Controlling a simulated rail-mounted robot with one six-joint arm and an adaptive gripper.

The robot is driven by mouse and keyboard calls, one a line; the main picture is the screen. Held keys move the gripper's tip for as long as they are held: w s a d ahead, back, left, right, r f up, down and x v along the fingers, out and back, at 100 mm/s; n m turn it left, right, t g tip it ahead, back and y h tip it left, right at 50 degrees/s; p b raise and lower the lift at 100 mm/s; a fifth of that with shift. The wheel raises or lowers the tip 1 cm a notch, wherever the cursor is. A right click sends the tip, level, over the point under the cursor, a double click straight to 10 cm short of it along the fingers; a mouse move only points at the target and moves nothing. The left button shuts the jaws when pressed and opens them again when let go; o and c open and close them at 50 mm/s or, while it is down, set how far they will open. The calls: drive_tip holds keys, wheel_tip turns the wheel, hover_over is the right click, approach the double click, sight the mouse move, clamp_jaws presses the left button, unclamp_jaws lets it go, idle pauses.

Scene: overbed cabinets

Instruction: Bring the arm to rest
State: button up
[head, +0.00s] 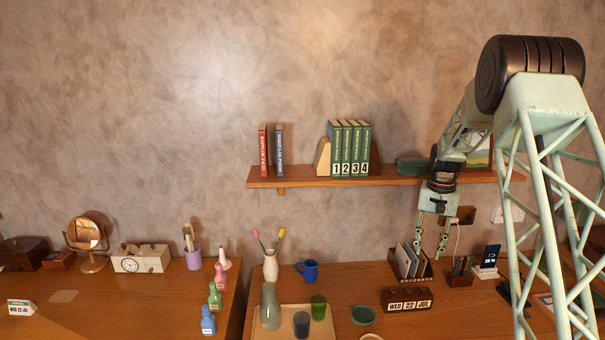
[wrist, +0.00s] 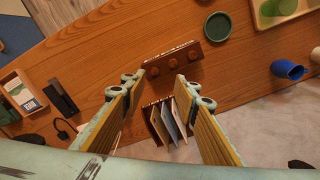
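My gripper (head: 431,246) hangs from my arm at the right of the head view, pointing down above the letter holder (head: 397,274). Its two fingers are apart with nothing between them. In the wrist view the open gripper (wrist: 159,85) frames the letter holder, which holds several cards (wrist: 181,119), and part of the calendar block (wrist: 172,65). The fingertips look above these things. I cannot tell the exact gap.
A wall shelf (head: 300,182) with books stands behind and beside my arm. The desk holds the calendar block (head: 407,300), a pen box (head: 459,279), a phone stand (head: 488,262), a green dish (head: 363,315), a blue mug (head: 309,270) and a tray (head: 262,331).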

drive_tip(key=s+a+r+n+t, duration=0.1)
drive_tip(key=s+a+r, duration=0.4)
drive_tip(key=s+r, duration=0.4)
drive_tip(key=s+a+r+n+b, duration=0.1)
drive_tip(key=s+a+r, duration=0.5)
drive_tip(key=s+r, duration=0.35)
drive_tip(key=s+a+r+n+t, duration=0.1)
drive_tip(key=s+a+r, duration=0.4)
drive_tip(key=s+r, duration=0.4)
drive_tip(key=s+a+n+t, duration=0.1)
drive_tip(key=s+a, duration=0.2)
drive_tip(key=s, duration=1.4)
drive_tip(key=s+a+f+n+b, duration=0.1)
drive_tip(key=s+a, duration=0.3)
drive_tip(key=s, duration=1.3)
drive_tip(key=shift+s+a+n+t, duration=0.2)
drive_tip(key=shift+s+n+t, duration=0.05)
drive_tip(key=shift+n+t, duration=0.15)
